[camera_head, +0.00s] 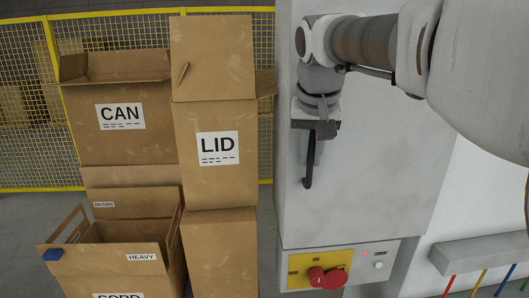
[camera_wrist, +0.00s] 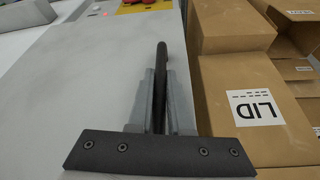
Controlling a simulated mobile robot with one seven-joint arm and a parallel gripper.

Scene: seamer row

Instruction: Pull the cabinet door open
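The cabinet door (camera_head: 380,170) is a pale grey upright panel on the right of the head view; it also fills the left of the wrist view (camera_wrist: 90,85). I see no open gap along its edge. A dark vertical bar handle (camera_head: 308,176) is mounted near the door's left edge. In the wrist view the handle (camera_wrist: 162,60) runs between the two grey fingers of my gripper (camera_wrist: 160,85). The fingers lie close against both sides of it, so my gripper looks shut on the handle. In the head view my gripper (camera_head: 314,148) partly hides the handle's upper part.
Cardboard boxes marked CAN (camera_head: 125,145) and LID (camera_head: 212,175) are stacked left of the cabinet, close to its edge. An open box (camera_head: 140,260) stands in front of them. A yellow panel with a red knob (camera_head: 328,277) is below the door. A yellow mesh fence (camera_head: 30,110) stands behind.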

